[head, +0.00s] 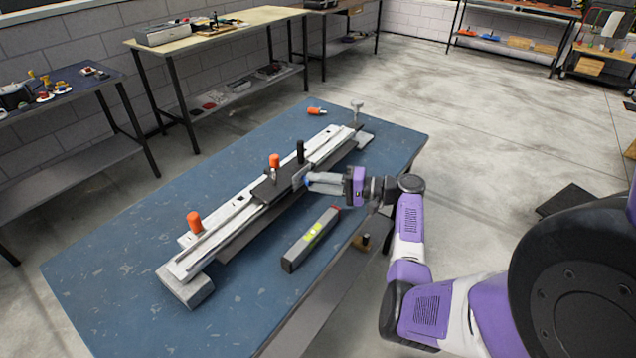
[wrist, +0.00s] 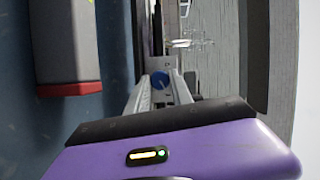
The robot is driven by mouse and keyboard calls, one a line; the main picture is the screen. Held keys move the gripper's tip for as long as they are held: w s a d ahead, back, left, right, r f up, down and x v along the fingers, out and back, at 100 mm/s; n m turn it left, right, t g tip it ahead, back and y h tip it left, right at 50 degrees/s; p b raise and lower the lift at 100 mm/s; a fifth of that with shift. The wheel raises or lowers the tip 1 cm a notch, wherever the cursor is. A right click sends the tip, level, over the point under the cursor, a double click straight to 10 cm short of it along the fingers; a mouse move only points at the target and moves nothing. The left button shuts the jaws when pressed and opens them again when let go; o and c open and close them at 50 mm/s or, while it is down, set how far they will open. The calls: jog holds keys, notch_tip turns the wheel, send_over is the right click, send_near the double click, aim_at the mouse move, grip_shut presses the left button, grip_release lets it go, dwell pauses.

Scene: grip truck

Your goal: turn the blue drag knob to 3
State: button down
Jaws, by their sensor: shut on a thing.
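The blue drag knob (wrist: 159,80) is a small round knob on the side of the carriage, seen between my fingers in the wrist view. In the head view a bit of blue (head: 308,181) shows at my fingertips, beside the carriage on the rail. My gripper (wrist: 160,88) is shut on the knob, with one finger on each side of it. In the head view my gripper (head: 312,182) reaches in from the right, level with the carriage. The marks around the knob are too small to read.
The grey rail (head: 225,222) runs along the blue table (head: 110,262), with orange knobs (head: 195,222) and a black post (head: 300,151) standing up. A grey level (head: 311,240) lies on the table near my gripper; it also shows in the wrist view (wrist: 66,42).

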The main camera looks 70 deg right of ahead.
jog(key=c, duration=1.1)
grip_release()
jog(key=shift+c, duration=0.2)
